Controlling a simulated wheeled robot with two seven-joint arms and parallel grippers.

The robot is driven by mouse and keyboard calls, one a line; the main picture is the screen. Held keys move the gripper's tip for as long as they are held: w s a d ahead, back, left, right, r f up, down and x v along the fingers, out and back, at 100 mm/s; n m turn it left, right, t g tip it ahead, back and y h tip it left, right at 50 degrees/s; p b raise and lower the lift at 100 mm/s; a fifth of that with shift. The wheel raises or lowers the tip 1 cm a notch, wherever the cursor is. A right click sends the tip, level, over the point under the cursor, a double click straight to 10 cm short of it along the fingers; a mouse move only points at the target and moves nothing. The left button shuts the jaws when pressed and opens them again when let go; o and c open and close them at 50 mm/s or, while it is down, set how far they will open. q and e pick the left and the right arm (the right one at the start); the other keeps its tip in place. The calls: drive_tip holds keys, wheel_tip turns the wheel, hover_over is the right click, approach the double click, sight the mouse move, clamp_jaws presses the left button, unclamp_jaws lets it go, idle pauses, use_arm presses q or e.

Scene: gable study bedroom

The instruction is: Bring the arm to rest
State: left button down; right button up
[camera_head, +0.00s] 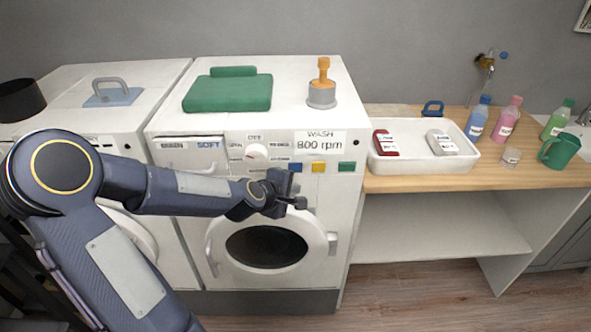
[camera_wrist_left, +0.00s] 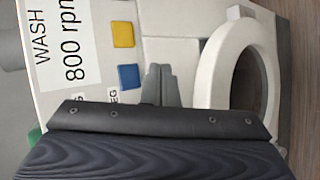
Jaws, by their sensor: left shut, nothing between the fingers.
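My left arm comes in from the left in the head view and reaches across the front of the washing machine (camera_head: 180,262). My left gripper (camera_head: 301,203) is shut and empty in front of the machine, above its round door (camera_head: 267,247). In the left wrist view the closed fingers (camera_wrist_left: 160,84) show between the coloured buttons and the white door ring (camera_wrist_left: 222,70). I cannot tell the gap between the fingers and the panel. My right gripper is not in view.
A second white machine (camera_head: 150,78) stands at the left. A white tray (camera_head: 410,178), several bottles and a green jug (camera_head: 559,151) stand on the wooden counter (camera_head: 480,180) at the right.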

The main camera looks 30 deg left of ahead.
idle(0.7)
use_arm(q)
drive_tip(key=s+d+r+m+g+h, duration=0.1)
drive_tip(key=s+d+m+g, duration=0.1)
drive_tip(key=s+m, duration=0.3)
drive_tip(key=s+d+r+m+g+h, duration=0.1)
drive_tip(key=s+d+m, duration=0.4)
drive_tip(key=s, duration=0.8)
drive_tip(key=s+d+r+m+g+h, duration=0.1)
drive_tip(key=s+d+r+m+g, duration=0.1)
drive_tip(key=s+m, duration=0.5)
drive_tip(key=shift+s+d+r+g, duration=0.25)
drive_tip(key=shift+s+d+g, duration=0.25)
drive_tip(key=shift+s+d, duration=0.5)
